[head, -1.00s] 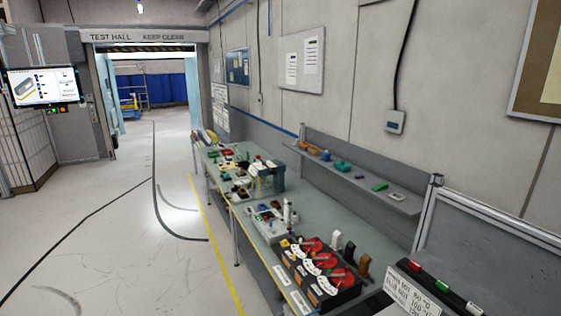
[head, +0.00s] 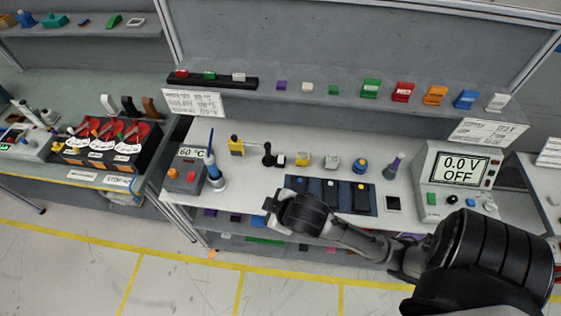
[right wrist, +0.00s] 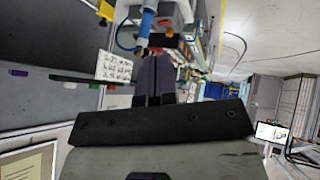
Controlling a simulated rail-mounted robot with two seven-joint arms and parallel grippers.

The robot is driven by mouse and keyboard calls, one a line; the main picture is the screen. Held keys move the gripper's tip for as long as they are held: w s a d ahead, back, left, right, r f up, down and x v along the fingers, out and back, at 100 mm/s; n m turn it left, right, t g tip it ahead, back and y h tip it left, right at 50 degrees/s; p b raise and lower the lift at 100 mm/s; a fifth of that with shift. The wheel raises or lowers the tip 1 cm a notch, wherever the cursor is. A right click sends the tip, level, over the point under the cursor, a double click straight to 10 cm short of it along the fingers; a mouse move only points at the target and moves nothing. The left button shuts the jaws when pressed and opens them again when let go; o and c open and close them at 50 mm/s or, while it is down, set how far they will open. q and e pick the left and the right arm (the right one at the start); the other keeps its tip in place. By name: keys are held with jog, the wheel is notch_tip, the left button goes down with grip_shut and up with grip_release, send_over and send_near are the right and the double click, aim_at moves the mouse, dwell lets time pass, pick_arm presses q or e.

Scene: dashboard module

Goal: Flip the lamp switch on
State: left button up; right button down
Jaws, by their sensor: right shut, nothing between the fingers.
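No switch in view can be read as the lamp switch. My right forearm passes in front of the panel's lower side. My left gripper is not in view.
A soldering-type station (head: 187,172) stands left of my gripper. A meter reading 0.0 V OFF (head: 458,170) stands at right. Small knobs and buttons line the bench behind the panel. A red-levered box (head: 105,140) sits on the left table.

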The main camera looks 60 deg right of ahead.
jog(key=w+d+f+n+t+h+b, duration=0.1)
jog(key=w+d+f+h+b, duration=0.2)
jog(key=w+d+b, duration=0.65)
jog(key=m+g+b, duration=0.1)
jog(key=g+b, duration=0.2)
jog(key=b, duration=0.2)
send_over(280, 156)
jog(key=s+a, duration=0.2)
jog(key=a, duration=0.1)
jog(key=s+d+f+g+p, duration=0.1)
jog(key=d+f, duration=0.1)
jog(key=d, duration=0.1)
jog(key=f+y, duration=0.1)
jog(key=f, duration=0.4)
jog(key=w+f+n+g+y, duration=0.1)
jog(key=f+y, duration=0.1)
jog(key=f, duration=0.4)
jog(key=f+y+b, duration=0.1)
jog(key=f+y, duration=0.1)
jog(key=f, duration=0.4)
jog(key=shift+w+a+f+n+g, duration=0.1)
jog(key=shift+w+a+n+g, duration=0.1)
jog(key=shift+w+n+g, duration=0.2)
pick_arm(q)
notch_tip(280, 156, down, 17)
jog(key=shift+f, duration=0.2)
pick_arm(e)
jog(key=shift+d+f, duration=0.2)
jog(key=shift+f, duration=0.7)
